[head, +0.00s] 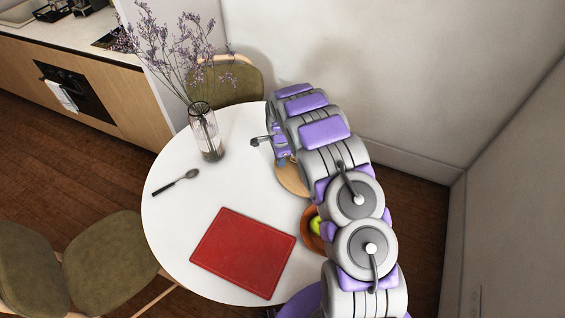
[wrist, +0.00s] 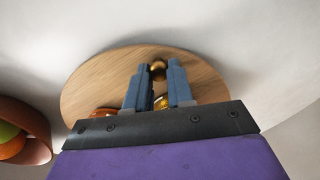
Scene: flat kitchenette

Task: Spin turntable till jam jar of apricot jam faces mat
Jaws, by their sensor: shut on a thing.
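The wooden turntable (wrist: 95,72) is a round disc under my gripper in the wrist view. In the head view only a part of the turntable (head: 291,181) shows beside my arm. My gripper (wrist: 159,68) has its two blue fingers on either side of a small brass knob (wrist: 158,66) and is shut on it. An orange-topped thing (wrist: 104,112) and a golden one (wrist: 162,103) show partly behind the fingers; I cannot tell which is the apricot jam jar. The red mat (head: 243,252) lies flat at the front of the white table.
A terracotta bowl (wrist: 40,123) with fruit stands next to the turntable; a green apple (head: 316,225) shows in it in the head view. A glass vase (head: 207,138) with dried flowers and a spoon (head: 175,182) are on the table's left. Chairs stand around the table.

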